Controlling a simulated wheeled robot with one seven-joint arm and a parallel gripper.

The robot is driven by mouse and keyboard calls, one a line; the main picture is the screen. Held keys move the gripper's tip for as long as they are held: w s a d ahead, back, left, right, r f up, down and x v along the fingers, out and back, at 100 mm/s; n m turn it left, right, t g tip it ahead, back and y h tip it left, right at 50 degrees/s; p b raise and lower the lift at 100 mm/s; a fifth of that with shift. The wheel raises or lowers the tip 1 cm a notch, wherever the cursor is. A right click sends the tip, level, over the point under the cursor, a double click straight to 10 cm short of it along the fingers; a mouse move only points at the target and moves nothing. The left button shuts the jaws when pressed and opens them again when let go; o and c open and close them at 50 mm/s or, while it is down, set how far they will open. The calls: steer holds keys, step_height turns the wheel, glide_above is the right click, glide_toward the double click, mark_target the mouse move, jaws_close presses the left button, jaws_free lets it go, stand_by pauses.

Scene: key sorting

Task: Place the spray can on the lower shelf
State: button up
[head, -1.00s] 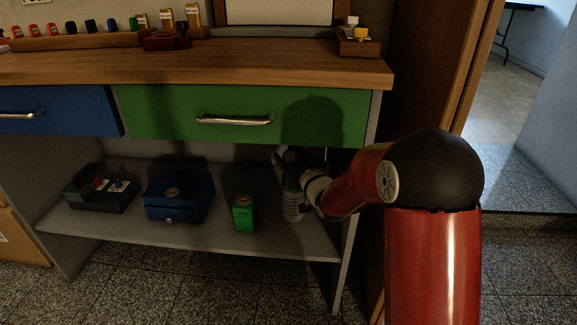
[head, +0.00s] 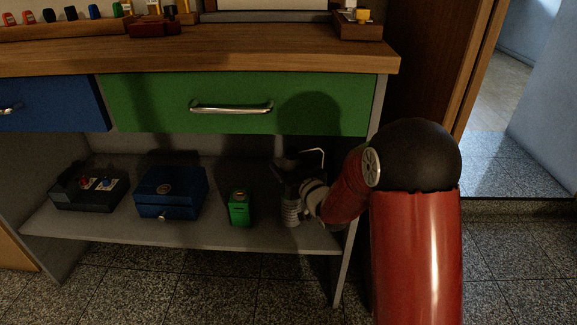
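The spray can (head: 291,212) is a small grey, banded cylinder. It looks upright at the right part of the lower shelf (head: 180,231), right of the green box. Whether its base touches the shelf is hard to tell. My gripper (head: 288,188) is at the can's upper part, reaching in from the right under the green drawer. It is dark and in shadow, and it hides the can's top. I cannot see whether its fingers are closed on the can.
On the shelf, left of the can, stand a green box (head: 239,209), a blue case (head: 171,192) and a dark box with red and blue knobs (head: 89,188). The green drawer (head: 235,103) is overhead. A shelf leg (head: 342,265) is close at right.

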steer(key=o, duration=0.3)
steer(key=shift+r, duration=0.1)
steer(key=shift+s+d, duration=0.1)
steer(key=shift+s, duration=0.05)
steer(key=v, duration=1.1)
steer(key=shift+s, duration=0.3)
steer(key=shift+d, duration=0.1)
